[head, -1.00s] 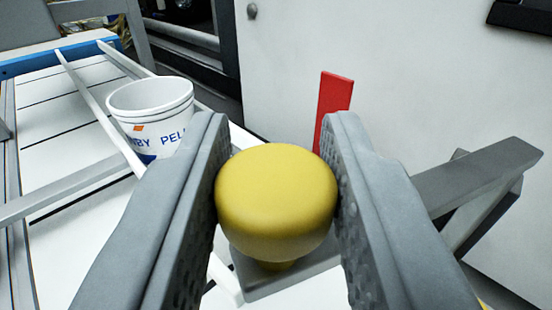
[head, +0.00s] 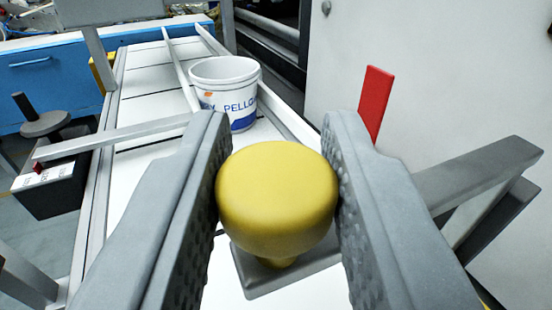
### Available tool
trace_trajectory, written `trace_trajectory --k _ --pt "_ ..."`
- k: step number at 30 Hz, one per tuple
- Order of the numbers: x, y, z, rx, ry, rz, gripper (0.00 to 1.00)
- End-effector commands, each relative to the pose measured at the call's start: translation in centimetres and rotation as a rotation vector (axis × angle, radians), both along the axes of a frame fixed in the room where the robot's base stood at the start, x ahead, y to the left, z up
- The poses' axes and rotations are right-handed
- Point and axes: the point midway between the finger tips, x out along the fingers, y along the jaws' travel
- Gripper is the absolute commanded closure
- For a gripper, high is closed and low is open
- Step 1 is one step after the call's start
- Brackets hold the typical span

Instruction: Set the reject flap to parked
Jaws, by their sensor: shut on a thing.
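My gripper (head: 277,190) is shut on a yellow knob (head: 277,195), with one finger pressed on each side. The knob stands on a short stem on a flat grey plate (head: 262,278), partly hidden below it. At the left, a grey bar (head: 110,139) reaches across the white conveyor from a dark box (head: 52,190). The box has a white marked strip (head: 38,179), a small red pointer beside it and a dark disc with a peg on top. The lettering is too small to read. I cannot tell for sure which part is the flap.
A white tub (head: 226,92) with blue print stands on the white conveyor (head: 143,85) between thin rails. A red upright strip (head: 375,102) and a grey bracket (head: 480,175) are at the right, by a pale cabinet wall (head: 440,70). A blue cabinet (head: 50,80) is behind.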

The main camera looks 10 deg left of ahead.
Motion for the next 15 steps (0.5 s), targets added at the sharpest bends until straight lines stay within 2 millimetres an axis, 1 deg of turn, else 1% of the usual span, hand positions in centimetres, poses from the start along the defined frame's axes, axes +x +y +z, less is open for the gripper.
trace_trajectory --k 4,15 --pt "-0.38 -0.36 0.12 0.000 -0.002 0.027 1.00" --pt "-0.75 -0.54 0.15 0.001 -0.003 0.058 1.00"
